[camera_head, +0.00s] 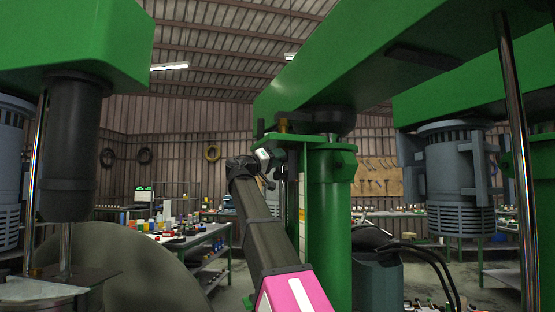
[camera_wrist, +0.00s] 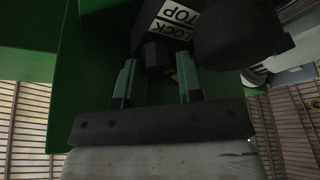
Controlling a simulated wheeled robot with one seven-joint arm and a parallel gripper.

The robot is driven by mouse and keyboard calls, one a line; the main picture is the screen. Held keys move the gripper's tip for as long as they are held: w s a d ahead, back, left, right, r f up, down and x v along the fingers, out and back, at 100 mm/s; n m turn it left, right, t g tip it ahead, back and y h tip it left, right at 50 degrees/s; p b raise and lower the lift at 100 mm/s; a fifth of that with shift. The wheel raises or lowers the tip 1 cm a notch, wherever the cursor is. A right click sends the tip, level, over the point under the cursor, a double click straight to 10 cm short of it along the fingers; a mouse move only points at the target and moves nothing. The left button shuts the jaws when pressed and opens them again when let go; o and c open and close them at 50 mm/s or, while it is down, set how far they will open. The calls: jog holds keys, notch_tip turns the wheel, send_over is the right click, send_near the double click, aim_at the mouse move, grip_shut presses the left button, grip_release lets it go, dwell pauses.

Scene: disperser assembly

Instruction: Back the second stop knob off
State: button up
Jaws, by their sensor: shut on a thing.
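In the wrist view, my gripper (camera_wrist: 157,72) has its two green-grey fingers on either side of a dark knob (camera_wrist: 153,52) and is shut on it. The knob is dim and partly hidden between the fingers, so I cannot tell how far it is turned. A black block with a white label reading LOCK and STOP (camera_wrist: 177,22) is right beyond it. In the head view, my arm reaches up to the left side of the green column (camera_head: 330,215). The knob in my grip is hidden there behind my wrist.
A dark rounded part (camera_wrist: 240,35) is close on the right of the fingers in the wrist view. Green machine arms hang overhead, with a grey motor (camera_head: 458,185) at right and a steel rod (camera_head: 516,150) in front. A workbench (camera_head: 190,240) stands behind at left.

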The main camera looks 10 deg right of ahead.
jog(key=o, duration=0.9)
jog(key=v, duration=1.1)
